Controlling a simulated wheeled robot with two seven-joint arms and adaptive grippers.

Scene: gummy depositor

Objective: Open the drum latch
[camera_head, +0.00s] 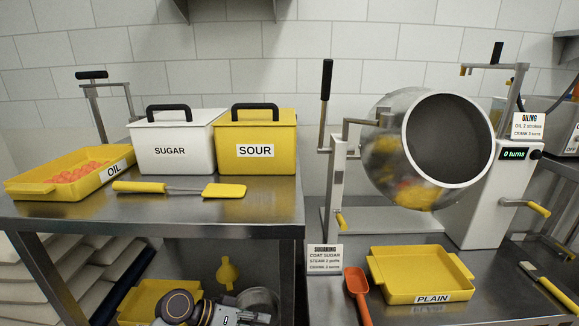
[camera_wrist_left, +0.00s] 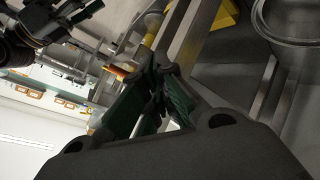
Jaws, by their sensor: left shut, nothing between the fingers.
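The drum (camera_head: 385,165) is a shiny metal bowl with its wide dark mouth turned toward me and to the right. A small yellow-tipped lever (camera_head: 341,221) hangs low on the post at its left; I cannot tell whether it is the latch. A long black-handled lever (camera_head: 326,80) stands upright on the same post. My left gripper (camera_wrist_left: 160,75) shows in the left wrist view with its dark green fingers together and empty. The fingers do not show clearly in the head view, where part of my arm is at the bottom.
On the left table are an OIL tray (camera_head: 45,188), SUGAR (camera_head: 170,150) and SOUR (camera_head: 255,150) bins and a yellow spatula (camera_head: 222,191). A gap separates the tables.

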